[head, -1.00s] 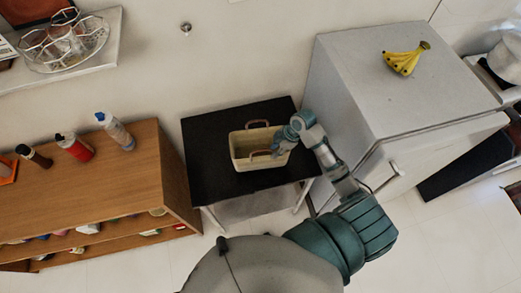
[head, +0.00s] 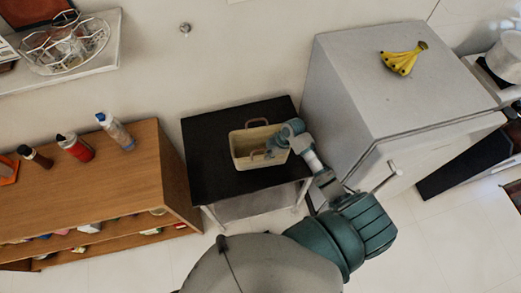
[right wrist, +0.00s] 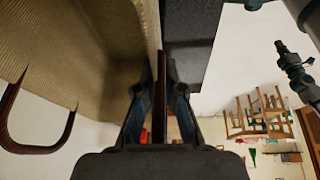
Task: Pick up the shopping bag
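The shopping bag (head: 246,159) is a cream, open-topped bag with brown loop handles, standing upright on a black table. My right gripper (head: 275,151) is at the right part of its near side, at the near handle. In the right wrist view, the bag's woven wall (right wrist: 105,60) fills the upper left, with one brown handle (right wrist: 38,148) at the left. A thin dark brown strip, apparently the other handle seen edge-on, lies between the fingers of my right gripper (right wrist: 160,90). I cannot tell whether the fingers press on it. My left gripper is out of view.
The black table (head: 205,155) has bare top around the bag. A white fridge (head: 350,75) with bananas (head: 404,58) stands close on the right. A wooden shelf (head: 110,175) with several bottles stands on the left.

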